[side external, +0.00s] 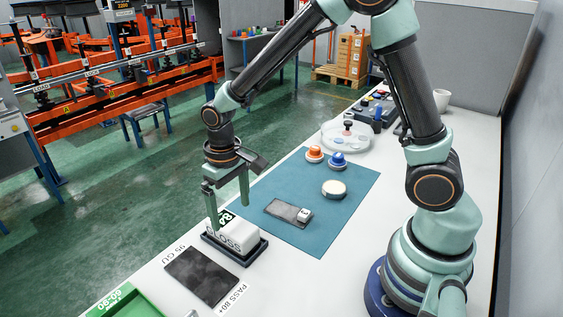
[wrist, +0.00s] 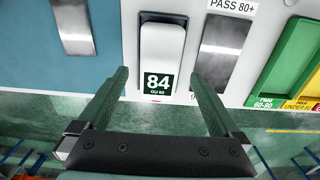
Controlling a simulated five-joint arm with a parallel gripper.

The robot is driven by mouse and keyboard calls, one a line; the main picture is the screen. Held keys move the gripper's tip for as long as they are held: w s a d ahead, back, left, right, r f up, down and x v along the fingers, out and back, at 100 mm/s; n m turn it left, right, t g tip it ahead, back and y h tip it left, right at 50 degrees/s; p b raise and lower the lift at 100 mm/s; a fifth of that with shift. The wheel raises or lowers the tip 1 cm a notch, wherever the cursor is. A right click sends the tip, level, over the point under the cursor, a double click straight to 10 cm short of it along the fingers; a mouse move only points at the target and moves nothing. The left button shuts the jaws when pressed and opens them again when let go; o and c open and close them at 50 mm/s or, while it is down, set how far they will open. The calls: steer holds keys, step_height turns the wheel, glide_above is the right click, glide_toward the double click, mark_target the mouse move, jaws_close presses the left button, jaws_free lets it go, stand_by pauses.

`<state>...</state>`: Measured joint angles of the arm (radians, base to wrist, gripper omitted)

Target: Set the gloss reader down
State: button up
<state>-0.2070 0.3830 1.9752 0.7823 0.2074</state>
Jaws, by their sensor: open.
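The gloss reader (side external: 236,237) is a white block with a dark display; it sits upright in a dark shallow tray (side external: 250,258) on the white bench. In the wrist view the reader (wrist: 162,45) shows "84 GU 60" on its display. My gripper (side external: 230,214) is open, with its fingers pointing down at the reader. In the wrist view my gripper (wrist: 160,75) has one finger on each side of the reader's display end, with visible gaps. I cannot tell how far down the fingers reach beside it.
A dark plate (side external: 201,275) lies beside the tray, near "PASS 80+" lettering. A green bin (side external: 125,302) stands at the front. The blue mat (side external: 320,235) bears a metal panel (side external: 285,211), a round pale puck (side external: 334,188), and orange (side external: 314,154) and blue (side external: 338,160) knobs.

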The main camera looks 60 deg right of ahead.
step_height(320, 180, up, 5)
step_height(320, 180, up, 7)
steer(key=t, duration=0.2)
glide_above(233, 224)
steer(key=s+d, duration=0.3)
steer(key=s+d+r+t, duration=0.3)
steer(key=s+d+r, duration=0.1)
steer(key=s+d, duration=0.1)
steer(key=shift+s+r+t, duration=0.3)
steer(key=shift+s, duration=0.4)
stand_by(0.5)
